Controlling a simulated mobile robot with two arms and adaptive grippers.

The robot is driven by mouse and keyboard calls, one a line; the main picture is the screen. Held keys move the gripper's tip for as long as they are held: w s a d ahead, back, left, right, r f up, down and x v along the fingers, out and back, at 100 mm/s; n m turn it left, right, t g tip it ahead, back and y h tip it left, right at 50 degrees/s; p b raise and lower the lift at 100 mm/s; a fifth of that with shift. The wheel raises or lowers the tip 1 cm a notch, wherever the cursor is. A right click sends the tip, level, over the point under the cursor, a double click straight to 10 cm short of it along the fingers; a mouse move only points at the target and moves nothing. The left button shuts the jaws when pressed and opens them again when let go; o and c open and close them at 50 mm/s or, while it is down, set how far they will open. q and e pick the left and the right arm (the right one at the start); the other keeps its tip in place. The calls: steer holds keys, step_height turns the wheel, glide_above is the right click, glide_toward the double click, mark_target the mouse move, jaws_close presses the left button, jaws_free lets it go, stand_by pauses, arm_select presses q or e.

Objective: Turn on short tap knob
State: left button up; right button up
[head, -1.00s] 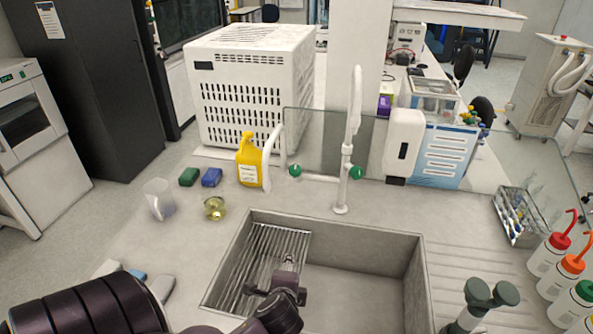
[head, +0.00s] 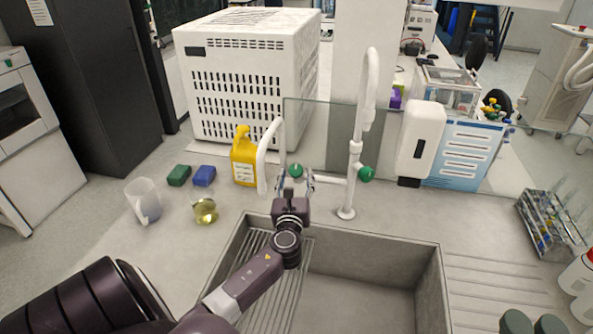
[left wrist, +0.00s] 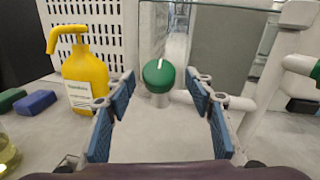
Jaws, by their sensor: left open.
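The short tap's green knob (head: 296,170) sits at the left end of the white tap fitting behind the sink, beside the short curved spout (head: 263,160). In the left wrist view the round green knob (left wrist: 158,76) has a white mark on top and shows between and beyond the fingertips. My left gripper (head: 295,185) is open and empty, just in front of the knob, its blue-padded fingers to either side of the line to it. No contact shows. A second green knob (head: 365,174) is on the right, by the tall spout (head: 368,85). My right gripper is out of view.
A yellow bottle (head: 244,157) stands left of the short spout, and a glass panel (left wrist: 220,45) stands behind the taps. Green and blue sponges (head: 204,176), a clear beaker (head: 143,200) and a flask (head: 205,211) are further left. The sink (head: 375,285) is below my arm.

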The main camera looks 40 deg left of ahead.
arm_select(q)
steer(key=shift+x, duration=1.2)
steer(key=shift+w+a+f, duration=0.1)
steer(key=shift+a, duration=0.05)
steer(key=c, duration=1.2)
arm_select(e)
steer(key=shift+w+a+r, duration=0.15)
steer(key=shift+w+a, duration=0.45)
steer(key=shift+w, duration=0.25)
